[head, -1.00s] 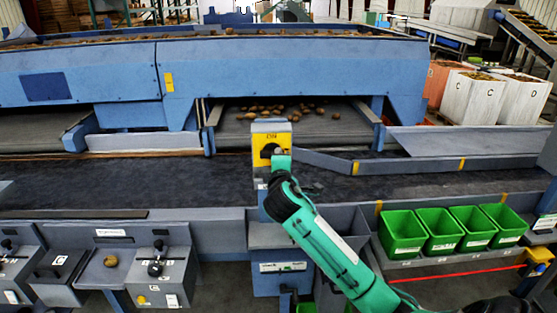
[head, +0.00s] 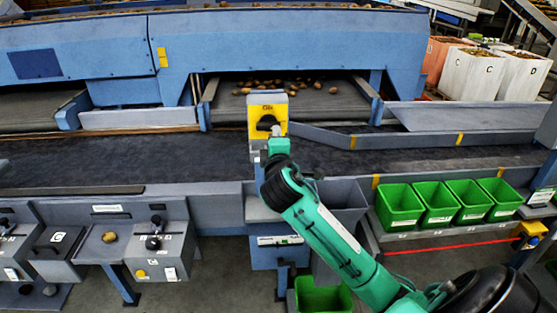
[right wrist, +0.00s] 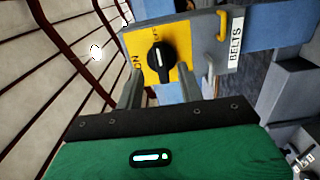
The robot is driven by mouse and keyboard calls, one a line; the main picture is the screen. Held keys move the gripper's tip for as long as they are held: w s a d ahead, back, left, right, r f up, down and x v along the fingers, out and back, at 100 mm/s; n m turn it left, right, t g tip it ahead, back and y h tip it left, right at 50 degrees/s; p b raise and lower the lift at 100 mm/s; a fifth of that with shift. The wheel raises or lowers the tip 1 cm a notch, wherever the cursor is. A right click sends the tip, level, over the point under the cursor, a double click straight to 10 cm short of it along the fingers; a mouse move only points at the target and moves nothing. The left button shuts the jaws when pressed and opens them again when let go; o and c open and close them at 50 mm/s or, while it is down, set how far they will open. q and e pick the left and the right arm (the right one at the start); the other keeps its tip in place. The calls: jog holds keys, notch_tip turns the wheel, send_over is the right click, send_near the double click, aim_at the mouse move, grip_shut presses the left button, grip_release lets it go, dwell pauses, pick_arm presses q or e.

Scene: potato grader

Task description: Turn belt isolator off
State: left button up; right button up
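The belt isolator (head: 281,109) is a yellow panel on a grey box beside the conveyor, with a black rotary knob (right wrist: 160,62). In the right wrist view a "BELTS" label (right wrist: 236,40) sits beside the yellow face. The knob's bar runs roughly up-down there, its white mark at the upper end, toward small lettering that seems to read OFF. "ON" is printed to its left. My right gripper (right wrist: 168,88) is open, its grey fingers apart in front of the panel, knob between them in view. I cannot tell if they touch it. My left gripper is out of view.
The dark conveyor belt (head: 130,170) runs behind the isolator post. Potatoes (head: 270,86) lie under the blue grader hood (head: 280,45). White crates (head: 472,76) stand at back right.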

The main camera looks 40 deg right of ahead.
jog(key=b+v, duration=0.1)
jog(key=v, duration=0.7)
